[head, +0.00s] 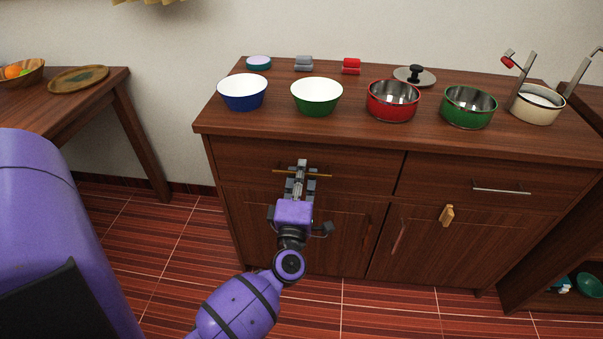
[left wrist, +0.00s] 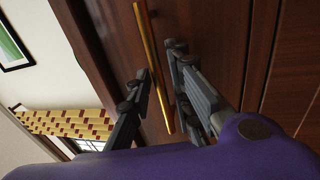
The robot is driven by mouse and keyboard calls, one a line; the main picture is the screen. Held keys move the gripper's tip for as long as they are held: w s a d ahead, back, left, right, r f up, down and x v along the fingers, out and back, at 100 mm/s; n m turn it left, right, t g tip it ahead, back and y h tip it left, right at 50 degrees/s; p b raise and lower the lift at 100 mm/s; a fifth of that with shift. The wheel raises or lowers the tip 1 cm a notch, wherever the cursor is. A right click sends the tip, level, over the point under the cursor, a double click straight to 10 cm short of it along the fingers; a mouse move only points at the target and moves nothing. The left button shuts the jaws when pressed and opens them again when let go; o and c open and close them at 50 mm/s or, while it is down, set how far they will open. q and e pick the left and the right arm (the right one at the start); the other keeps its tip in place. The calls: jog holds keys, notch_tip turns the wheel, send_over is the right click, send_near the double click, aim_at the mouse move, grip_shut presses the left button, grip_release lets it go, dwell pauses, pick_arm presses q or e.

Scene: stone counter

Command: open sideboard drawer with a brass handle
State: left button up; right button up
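The sideboard (head: 350,205) has a left drawer (head: 365,165) with a long, thin brass handle (head: 322,176). The drawer front looks flush with the sideboard. My left gripper (head: 302,168) is at the middle of this handle, reaching from the front. In the left wrist view, the brass handle (left wrist: 146,38) runs between the two parted fingers of my left gripper (left wrist: 160,68). The left finger is close to the bar, and a gap shows on the right finger's side. Whether either finger touches the bar is unclear. My right gripper is not in view.
The right drawer has a silver handle (head: 502,190). A wooden knob-like piece (head: 447,215) is on the right door. Bowls and pots, including a red pot (head: 393,101), line the sideboard top. A side table (head: 110,82) stands at left. Tiled floor in front is clear.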

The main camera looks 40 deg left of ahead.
pick_arm(q)
grip_shut()
jog(key=shift+s+d, duration=0.15)
jog(key=shift+s, duration=0.05)
jog(key=r+p+v, duration=0.1)
jog(key=r+v, duration=0.1)
jog(key=v, duration=1)
jog(key=s+r+p+v, duration=0.1)
jog(key=r+p+v, duration=0.1)
jog(key=v, duration=1.1)
jog(key=shift+r, duration=0.5)
jog(key=shift+d, duration=0.15)
